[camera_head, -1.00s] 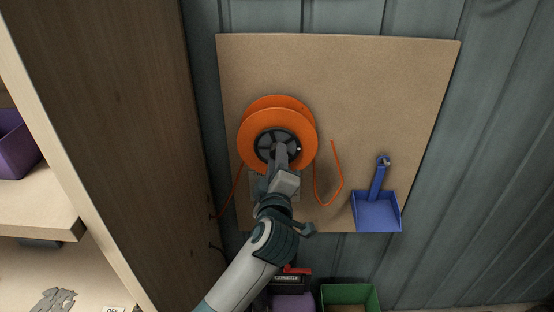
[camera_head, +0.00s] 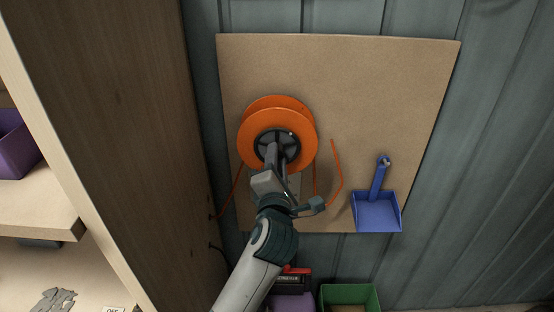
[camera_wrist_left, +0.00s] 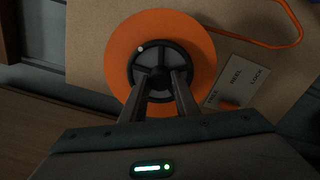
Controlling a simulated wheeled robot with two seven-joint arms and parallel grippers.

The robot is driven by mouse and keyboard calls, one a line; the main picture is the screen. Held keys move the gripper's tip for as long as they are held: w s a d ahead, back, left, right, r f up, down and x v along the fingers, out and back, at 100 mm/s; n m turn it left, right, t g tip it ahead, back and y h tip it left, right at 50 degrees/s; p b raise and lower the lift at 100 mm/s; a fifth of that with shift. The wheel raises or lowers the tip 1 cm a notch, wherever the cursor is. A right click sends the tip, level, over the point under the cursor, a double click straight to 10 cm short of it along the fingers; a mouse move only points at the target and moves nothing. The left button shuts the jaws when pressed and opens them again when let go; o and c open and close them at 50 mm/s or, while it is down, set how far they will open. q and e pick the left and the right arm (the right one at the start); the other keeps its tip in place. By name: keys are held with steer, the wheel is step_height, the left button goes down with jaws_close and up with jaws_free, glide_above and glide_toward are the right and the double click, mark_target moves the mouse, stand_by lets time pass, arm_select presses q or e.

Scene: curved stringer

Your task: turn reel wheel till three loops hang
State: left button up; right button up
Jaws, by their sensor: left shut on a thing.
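The orange reel (camera_head: 262,118) is mounted on a tan board, with a dark spoked wheel (camera_head: 266,137) at its centre. In the left wrist view the wheel (camera_wrist_left: 137,58) has a pale dot near its rim. My left gripper (camera_head: 277,152) is shut on the wheel near its middle; its two fingers (camera_wrist_left: 160,78) also show in the left wrist view. Orange cord (camera_head: 337,165) hangs in one visible bend right of the reel, partly hidden by my wrist. Another length (camera_head: 231,190) runs down at the left. My right gripper is out of view.
A plate marked FREE, REEL and LOCK (camera_wrist_left: 238,82) carries a small orange piece beside the reel. A blue dustpan (camera_head: 377,208) hangs on the board (camera_head: 390,90). A wooden shelf unit (camera_head: 120,130) stands left. A green bin (camera_head: 350,296) sits below.

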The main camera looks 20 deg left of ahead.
arm_select(q)
steer(key=shift+f+n, duration=0.15)
steer(key=shift+n, duration=0.95)
steer(key=o, duration=1.1)
steer(key=shift+c, duration=0.2)
steer(key=shift+s, duration=0.1)
steer(key=v, duration=1.7)
